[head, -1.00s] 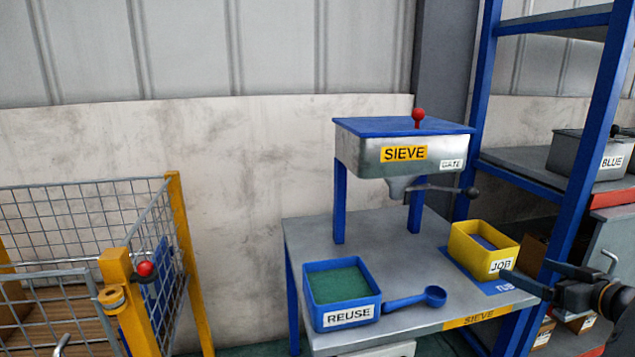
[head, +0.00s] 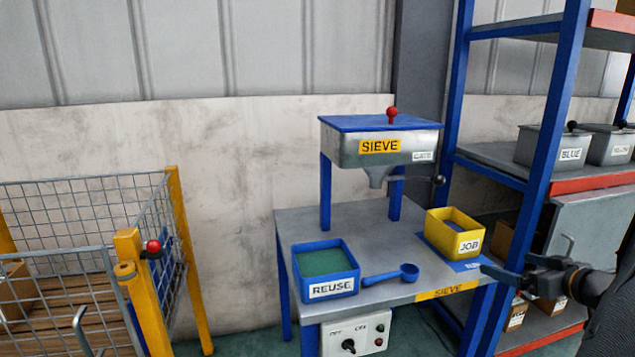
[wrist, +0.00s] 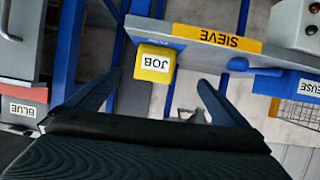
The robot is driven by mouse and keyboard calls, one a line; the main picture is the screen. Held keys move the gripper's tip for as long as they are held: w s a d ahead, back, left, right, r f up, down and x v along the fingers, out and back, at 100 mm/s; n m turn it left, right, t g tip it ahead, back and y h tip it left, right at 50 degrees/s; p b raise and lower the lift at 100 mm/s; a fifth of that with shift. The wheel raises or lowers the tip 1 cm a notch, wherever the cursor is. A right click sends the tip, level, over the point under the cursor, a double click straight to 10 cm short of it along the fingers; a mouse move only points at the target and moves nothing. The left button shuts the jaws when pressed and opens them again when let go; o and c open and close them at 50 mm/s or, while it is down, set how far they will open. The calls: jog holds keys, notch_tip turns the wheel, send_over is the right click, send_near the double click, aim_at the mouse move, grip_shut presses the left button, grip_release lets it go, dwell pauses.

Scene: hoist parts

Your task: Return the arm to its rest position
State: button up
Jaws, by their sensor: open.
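My gripper (head: 507,265) is at the right of the head view, in front of the sieve table's right side. Its two dark fingers are spread and nothing is between them. In the wrist view, which is upside down, the fingers reach up from the lower part. The yellow JOB bin (head: 454,233) stands upright on the table's right side, apart from the fingers in the head view. It also shows in the wrist view (wrist: 153,75). My dark forearm runs off the right edge of the head view.
The sieve table (head: 375,285) carries the sieve (head: 380,148), the blue REUSE bin (head: 326,286) with green contents and a blue scoop (head: 392,274). A blue-posted shelf (head: 548,140) stands close behind my gripper. A wire cage (head: 75,220) is at left.

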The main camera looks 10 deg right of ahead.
jog(key=w+a+r+m+g+h+p, duration=0.1)
jog(key=a+r+g+p, duration=0.15)
jog(key=a, duration=0.55)
jog(key=w+a+r+g+h+p, duration=0.1)
jog(key=a+g+h+p, duration=0.2)
jog(key=a, duration=0.5)
jog(key=s+a+r+g+y+p, duration=0.1)
jog(key=s+a+g, duration=0.3)
jog(key=s+a, duration=0.4)
jog(key=s+a+r+g+y+p, duration=0.2)
jog(key=s+a, duration=0.7)
jog(key=a, duration=0.5)
jog(key=shift+s+a+r+g+y, duration=0.15)
jog(key=shift+s+r+g+y, duration=0.15)
jog(key=shift+r+g, duration=0.65)
jog(key=shift+f, duration=0.15)
